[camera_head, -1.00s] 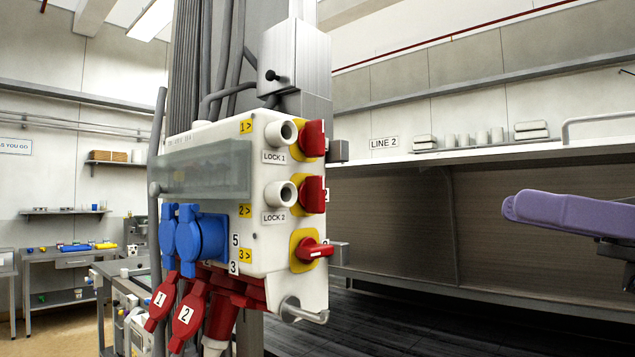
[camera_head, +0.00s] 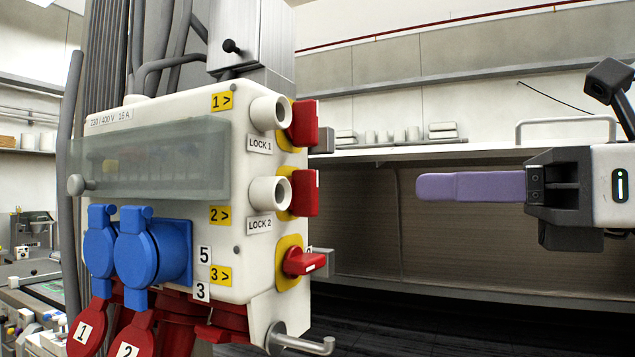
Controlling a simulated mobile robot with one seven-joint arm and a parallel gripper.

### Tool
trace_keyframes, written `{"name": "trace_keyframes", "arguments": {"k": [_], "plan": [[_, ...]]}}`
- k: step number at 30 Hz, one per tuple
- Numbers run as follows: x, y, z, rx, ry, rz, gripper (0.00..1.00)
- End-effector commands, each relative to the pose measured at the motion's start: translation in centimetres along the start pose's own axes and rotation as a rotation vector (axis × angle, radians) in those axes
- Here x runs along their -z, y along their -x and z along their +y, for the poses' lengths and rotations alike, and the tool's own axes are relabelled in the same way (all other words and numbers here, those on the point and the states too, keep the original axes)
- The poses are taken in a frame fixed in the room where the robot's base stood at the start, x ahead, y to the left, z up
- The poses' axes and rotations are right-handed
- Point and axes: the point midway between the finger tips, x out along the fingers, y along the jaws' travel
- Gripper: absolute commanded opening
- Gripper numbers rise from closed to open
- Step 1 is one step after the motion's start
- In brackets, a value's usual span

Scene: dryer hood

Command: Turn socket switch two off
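The white socket box (camera_head: 240,150) hangs on a grey column at the left. Its right side carries three red rotary switches on yellow plates. Switch two (camera_head: 305,192), level with the "2 >" label and LOCK 2, has its red handle upright. Switch one (camera_head: 304,123) above is also upright. Switch three (camera_head: 304,262) below is turned sideways. My gripper (camera_head: 422,187) has purple fingers pointing left, at about the height of switch two and well to its right, touching nothing. The fingers overlap edge-on, so the gap between them does not show.
White lock cylinders (camera_head: 269,193) stick out beside the upper two switches. A metal hook (camera_head: 303,343) juts out at the box's lower right corner. Blue sockets (camera_head: 150,250) and red plugs (camera_head: 88,330) are on the front. The space between gripper and switches is clear.

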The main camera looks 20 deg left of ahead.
Motion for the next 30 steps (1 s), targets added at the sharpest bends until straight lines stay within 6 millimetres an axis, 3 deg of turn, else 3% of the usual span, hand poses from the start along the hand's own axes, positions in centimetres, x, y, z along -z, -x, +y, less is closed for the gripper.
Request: {"name": "trace_keyframes", "arguments": {"k": [9, 15, 21, 30], "plan": [[-0.2, -6.9, 0.1, -0.004, 0.001, 0.003, 0.34], [-0.2, -10.1, 0.1, -0.003, 0.001, 0.001, 0.34], [-0.1, -11.5, 0.1, -0.002, 0.001, 0.0, 0.34], [0.0, -11.7, 0.1, -0.002, 0.001, -0.001, 0.32]]}}
